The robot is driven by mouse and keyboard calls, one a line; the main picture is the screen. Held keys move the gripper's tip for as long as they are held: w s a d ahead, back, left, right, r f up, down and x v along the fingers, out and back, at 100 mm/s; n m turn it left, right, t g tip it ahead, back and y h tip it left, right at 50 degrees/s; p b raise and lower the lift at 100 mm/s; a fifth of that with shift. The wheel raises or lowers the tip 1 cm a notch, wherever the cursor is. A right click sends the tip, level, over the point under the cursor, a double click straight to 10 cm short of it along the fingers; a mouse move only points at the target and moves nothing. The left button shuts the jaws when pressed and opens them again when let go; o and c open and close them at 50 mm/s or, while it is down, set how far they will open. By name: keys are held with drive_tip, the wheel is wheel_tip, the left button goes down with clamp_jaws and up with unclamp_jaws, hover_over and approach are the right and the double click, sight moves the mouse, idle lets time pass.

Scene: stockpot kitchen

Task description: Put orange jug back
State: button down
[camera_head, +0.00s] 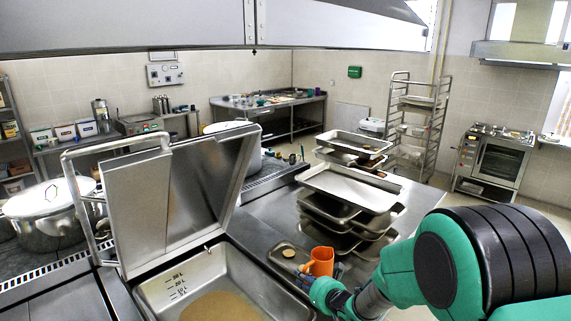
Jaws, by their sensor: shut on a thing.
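The orange jug (321,261) is upright over the steel counter (262,220) right of the open steel pan. My gripper (312,279) is at the jug's lower left side and is shut on it. The fingertips are small and partly hidden, so the exact grip point is hard to see. I cannot tell whether the jug touches the surface under it. A small shallow tray (279,262) lies just left of the jug, with a small round brown thing on it.
The pan (262,285) holds brown contents, and its lid (170,200) stands raised. Stacked steel trays (345,187) stand behind the jug. A large lidded pot (48,205) is at the left. A metal hood (125,27) overhangs the top. My arm fills the lower right.

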drive_tip(key=d+r+m+t+h+b, duration=0.1)
drive_tip(key=d+r+m+h+b, duration=0.1)
drive_tip(key=d, duration=1.3)
drive_tip(key=shift+r+h, duration=0.3)
drive_tip(key=shift+r, duration=0.45)
drive_tip(key=shift+s, duration=0.1)
drive_tip(key=s+a+f+n+g+y, duration=0.35)
drive_tip(key=s+a, duration=0.35)
drive_tip(key=a, duration=0.4)
drive_tip(key=s+a+f+n+g+y, duration=0.35)
drive_tip(key=s+a, duration=0.35)
drive_tip(key=a, duration=0.4)
drive_tip(key=s+a+f+n+g+y, duration=0.25)
drive_tip(key=s+a+n, duration=0.35)
drive_tip(key=a, duration=0.4)
drive_tip(key=s+a+n+g+h, duration=0.1)
drive_tip(key=s+a+n+g, duration=0.1)
drive_tip(key=s, duration=1)
drive_tip(key=s+a+f+n+g+h, duration=0.1)
drive_tip(key=s+n+g, duration=0.4)
drive_tip(key=s, duration=0.7)
drive_tip(key=s+a+f+n+g+h, duration=0.1)
drive_tip(key=s+a+n+g+h, duration=0.1)
drive_tip(key=s, duration=1)
drive_tip(key=a+n+g, duration=0.1)
drive_tip(key=a+g, duration=0.1)
drive_tip(key=g, duration=0.1)
drive_tip(key=shift+f+g, duration=0.15)
drive_tip(key=shift+g, duration=0.2)
drive_tip(key=shift+w, duration=0.1)
